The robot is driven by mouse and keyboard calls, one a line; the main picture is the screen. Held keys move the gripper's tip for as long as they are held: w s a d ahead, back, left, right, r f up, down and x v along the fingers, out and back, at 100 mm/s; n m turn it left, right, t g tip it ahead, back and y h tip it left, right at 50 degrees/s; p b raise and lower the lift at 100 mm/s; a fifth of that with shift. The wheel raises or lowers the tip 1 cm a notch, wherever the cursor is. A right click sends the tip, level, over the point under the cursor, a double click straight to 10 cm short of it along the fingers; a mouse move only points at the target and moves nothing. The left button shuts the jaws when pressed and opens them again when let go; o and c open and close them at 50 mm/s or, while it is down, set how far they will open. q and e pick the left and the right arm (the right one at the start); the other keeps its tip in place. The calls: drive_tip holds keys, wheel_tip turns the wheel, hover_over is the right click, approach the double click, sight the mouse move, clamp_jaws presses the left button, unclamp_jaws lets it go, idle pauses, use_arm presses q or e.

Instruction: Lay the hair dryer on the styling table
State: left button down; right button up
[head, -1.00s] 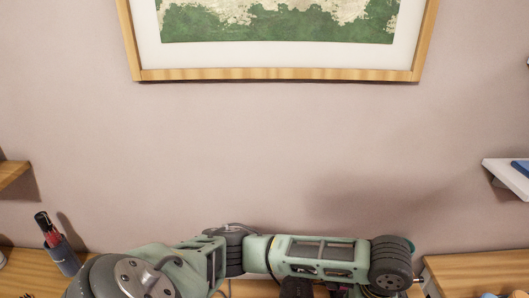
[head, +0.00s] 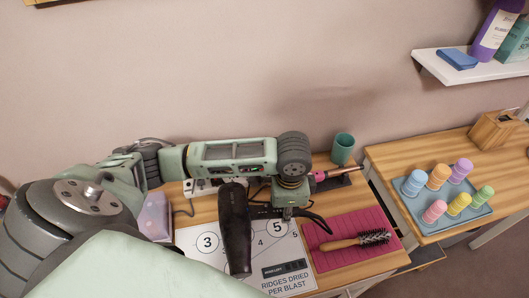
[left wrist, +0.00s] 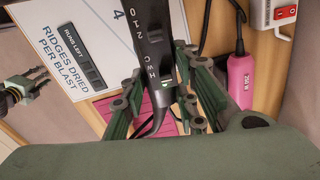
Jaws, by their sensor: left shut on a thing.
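The black hair dryer (head: 236,228) is over the left part of the wooden styling table (head: 340,275), in front of the printed sheet (head: 285,245). My left gripper (head: 268,208) is beside it, its fingers mostly hidden in the head view. In the left wrist view, the left gripper (left wrist: 160,95) is shut on the hair dryer's handle (left wrist: 155,45), which has switch markings. I cannot tell whether the dryer touches the table. What looks like my right gripper (left wrist: 20,90) is at the left edge of the left wrist view, away from the dryer; its jaw state is unclear.
A round hairbrush (head: 355,240) lies on a pink mat (head: 365,222). A pink-handled styling tool (head: 320,176) and a teal cup (head: 343,149) are behind. A power strip (head: 203,187) is at the back. A tray of colored rollers (head: 450,220) is on the right-hand table.

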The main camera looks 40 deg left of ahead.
sight(269, 207)
use_arm(q)
drive_tip(key=a+f, duration=0.1)
drive_tip(key=a, duration=0.2)
drive_tip(key=s+a+f, duration=0.1)
drive_tip(key=shift+a+f+p, duration=0.3)
drive_tip(key=shift+p, duration=0.05)
drive_tip(key=shift+s+a+f, duration=0.1)
drive_tip(key=shift+a+f, duration=0.15)
drive_tip(key=shift+f, duration=0.1)
drive_tip(key=shift+f+p, duration=0.55)
drive_tip(key=shift+f, duration=0.35)
drive_tip(key=shift+f+p, duration=0.3)
drive_tip(key=shift+p, duration=0.1)
drive_tip(key=shift+f, duration=0.45)
drive_tip(key=c, duration=1.4)
unclamp_jaws()
drive_tip(key=shift+f, duration=0.1)
